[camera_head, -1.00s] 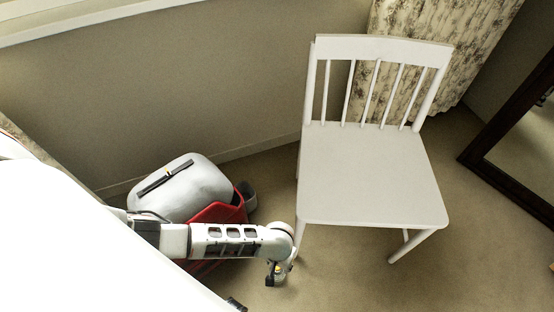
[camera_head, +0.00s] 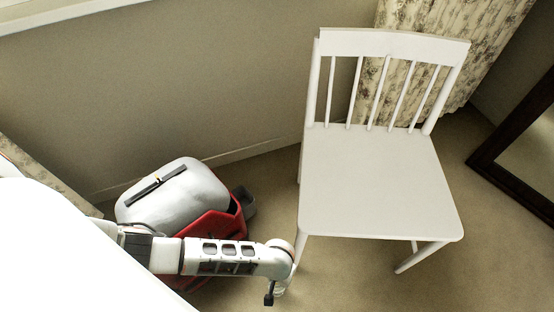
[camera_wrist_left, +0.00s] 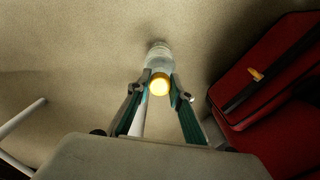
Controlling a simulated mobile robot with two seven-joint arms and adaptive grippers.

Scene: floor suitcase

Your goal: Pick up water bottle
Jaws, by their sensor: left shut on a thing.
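The water bottle (camera_wrist_left: 159,55) is clear with a yellow cap (camera_wrist_left: 159,85). In the left wrist view it sits between the fingers, cap towards the camera. My left gripper (camera_wrist_left: 155,90) is shut on it near the cap, one finger on each side. I cannot tell whether the bottle's base touches the floor. In the head view my left gripper (camera_head: 272,292) is low beside a front leg of the chair, and the bottle is mostly hidden there. My right gripper is not in view.
A white chair (camera_head: 375,185) stands close to the right of my left gripper. A red suitcase (camera_head: 226,220) with a grey-white rounded bag (camera_head: 180,195) lies behind my left arm. A dark-framed mirror (camera_head: 500,150) is at the right. Carpet is clear between chair and mirror.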

